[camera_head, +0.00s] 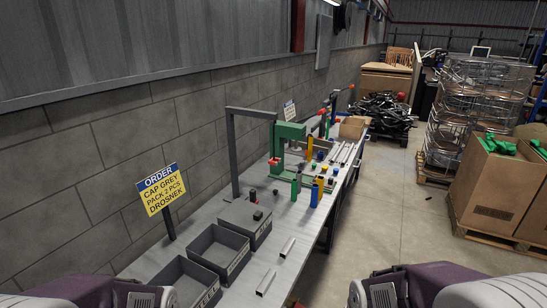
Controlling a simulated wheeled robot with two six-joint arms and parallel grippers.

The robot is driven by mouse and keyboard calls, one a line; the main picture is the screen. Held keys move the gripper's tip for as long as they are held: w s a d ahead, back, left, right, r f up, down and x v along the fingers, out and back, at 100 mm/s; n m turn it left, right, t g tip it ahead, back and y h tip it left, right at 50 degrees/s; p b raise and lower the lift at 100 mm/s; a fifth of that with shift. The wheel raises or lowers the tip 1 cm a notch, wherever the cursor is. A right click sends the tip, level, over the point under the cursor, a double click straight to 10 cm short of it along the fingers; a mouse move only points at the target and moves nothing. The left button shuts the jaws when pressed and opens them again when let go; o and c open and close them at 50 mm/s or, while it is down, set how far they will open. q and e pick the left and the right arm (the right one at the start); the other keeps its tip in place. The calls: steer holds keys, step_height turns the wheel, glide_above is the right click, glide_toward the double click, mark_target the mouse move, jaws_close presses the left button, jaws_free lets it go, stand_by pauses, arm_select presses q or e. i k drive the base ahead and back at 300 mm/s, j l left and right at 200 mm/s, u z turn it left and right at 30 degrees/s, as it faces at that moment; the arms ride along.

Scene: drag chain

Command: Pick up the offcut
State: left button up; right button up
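Two short pale metal profile pieces lie apart on the grey workbench (235,297), right of the bins. One piece (288,247) is farther back near the bench's right edge, and the other piece (266,283) is closer to me. I cannot tell which of them is the offcut. My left gripper (140,297) is at the bottom left, left of both pieces. My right gripper (383,292) is at the bottom right, past the bench's right edge. Neither touches a piece. Their fingers are not clear enough to tell open from shut.
Two dark open bins, one nearer (183,267) and one farther (220,235), stand on the bench; another small dark bin (257,222) adjoins them. A yellow order sign (162,191) stands at left. A green press (288,145) and small coloured parts stand behind.

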mark_target(261, 289)
steer(key=i+l+u, duration=0.2)
steer(key=l+u, duration=0.25)
steer(key=i+l+u, duration=0.1)
steer(key=l+u, duration=0.2)
steer(key=u, duration=0.15)
steer(key=l+u, duration=0.45)
steer(key=i, duration=0.05)
